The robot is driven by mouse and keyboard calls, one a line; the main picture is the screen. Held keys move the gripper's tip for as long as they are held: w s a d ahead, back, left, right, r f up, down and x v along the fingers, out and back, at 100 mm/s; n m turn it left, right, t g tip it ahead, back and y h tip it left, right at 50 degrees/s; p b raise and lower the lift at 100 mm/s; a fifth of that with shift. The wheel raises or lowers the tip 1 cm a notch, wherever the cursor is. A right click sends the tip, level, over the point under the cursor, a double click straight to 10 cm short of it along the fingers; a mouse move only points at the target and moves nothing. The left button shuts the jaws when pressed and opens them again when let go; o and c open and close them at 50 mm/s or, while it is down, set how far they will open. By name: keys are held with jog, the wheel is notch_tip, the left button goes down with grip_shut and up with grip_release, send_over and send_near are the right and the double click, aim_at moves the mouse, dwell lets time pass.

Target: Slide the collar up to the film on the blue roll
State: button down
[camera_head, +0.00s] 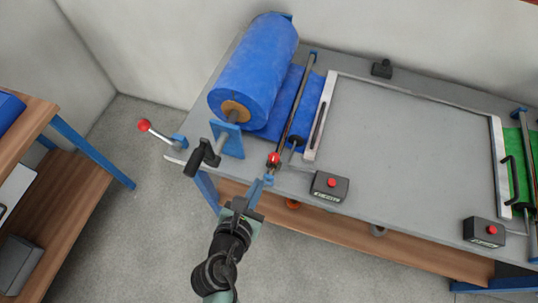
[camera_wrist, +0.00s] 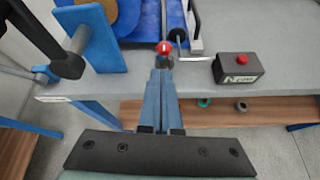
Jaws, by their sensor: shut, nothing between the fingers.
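The blue roll (camera_head: 254,68) lies at the left end of the grey table, with its brown core (camera_head: 236,111) facing the near side. A shaft leaves the core through a blue bracket (camera_head: 229,139). A black part with a grip (camera_head: 203,157), which looks like the collar, sits at the shaft's near end, outside the bracket. The bracket (camera_wrist: 92,40) and the black part (camera_wrist: 62,60) show at upper left in the wrist view. My gripper (camera_head: 267,182) is shut and empty at the table's front edge, right of the collar. Its blue fingertips (camera_wrist: 163,70) point toward a red knob (camera_wrist: 164,47).
A lever with a red ball (camera_head: 144,125) sticks out left of the bracket. A rod (camera_head: 301,95) runs beside the roll over blue film. A black button box (camera_head: 329,186) stands right of the red knob. A white-edged frame lies on the grey tabletop (camera_head: 410,130).

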aim_at(275, 155)
jog(key=shift+n, duration=0.7)
jog(key=x, duration=0.3)
jog(key=f+x, duration=0.1)
jog(key=x, duration=0.1)
jog(key=s+x, duration=0.1)
jog(key=x, duration=0.2)
jog(key=shift+w+d+f, duration=0.3)
jog(key=shift+d, duration=0.05)
jog(key=shift+w, duration=0.15)
jog(key=w, duration=0.2)
jog(key=w+d, duration=0.1)
jog(key=w, duration=0.1)
jog(key=w+d, duration=0.1)
jog(key=w, duration=0.1)
jog(key=shift+p, duration=0.35)
